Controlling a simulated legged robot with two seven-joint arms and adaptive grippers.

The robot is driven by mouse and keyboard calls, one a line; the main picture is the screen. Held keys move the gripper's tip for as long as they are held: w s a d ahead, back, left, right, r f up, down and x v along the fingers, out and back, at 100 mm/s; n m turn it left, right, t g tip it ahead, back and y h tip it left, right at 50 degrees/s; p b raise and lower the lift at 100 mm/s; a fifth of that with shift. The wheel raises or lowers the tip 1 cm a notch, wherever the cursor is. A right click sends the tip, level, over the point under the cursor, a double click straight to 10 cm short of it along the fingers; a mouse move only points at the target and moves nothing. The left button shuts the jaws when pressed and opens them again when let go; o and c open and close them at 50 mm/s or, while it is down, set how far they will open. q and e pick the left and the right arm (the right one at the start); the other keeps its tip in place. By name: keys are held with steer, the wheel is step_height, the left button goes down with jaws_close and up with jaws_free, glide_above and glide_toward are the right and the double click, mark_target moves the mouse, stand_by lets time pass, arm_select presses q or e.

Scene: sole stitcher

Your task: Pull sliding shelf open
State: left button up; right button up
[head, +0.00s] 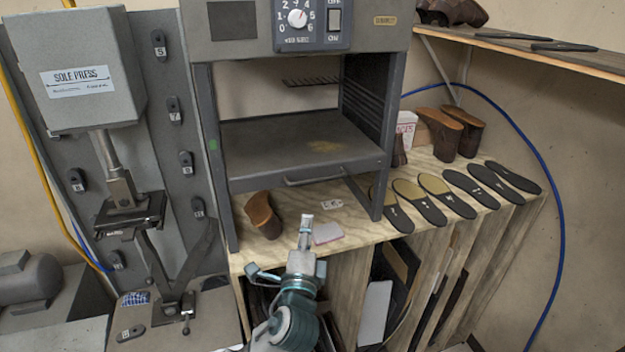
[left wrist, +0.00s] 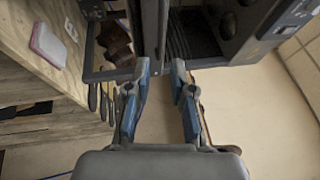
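The sliding shelf (head: 270,142) is a dark grey flat plate inside the grey machine, with a yellowish stain on top. Its front lip carries a thin bar handle (head: 328,177). It looks level with the machine's front posts; I cannot tell how far it is drawn. My left gripper (head: 305,226) is below and in front of the handle, apart from it in the head view. In the left wrist view its two blue fingers (left wrist: 161,68) are parted with nothing clearly between them, pointing toward grey machine parts. The handle is not clear there. My right gripper is not in view.
On the wooden bench, a brown shoe form (head: 263,214) and a pink pad (head: 328,233) lie under the shelf. Several dark insoles (head: 421,202) lie at right. The machine's front posts (head: 215,160) flank the shelf. A sole press (head: 88,85) stands at left.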

mark_target(316, 181)
arm_select(q)
steer(key=p+x, duration=0.1)
steer(key=x, duration=0.3)
steer(key=p+x, duration=0.1)
steer(key=x, duration=0.4)
steer(key=p+x, duration=0.1)
steer(key=x, duration=0.4)
steer(key=shift+w+d, duration=0.15)
steer(key=shift+d, duration=0.2)
steer(key=shift+w+a, duration=0.15)
steer(key=shift+w, duration=0.3)
steer(key=shift+d, duration=0.25)
jaws_close()
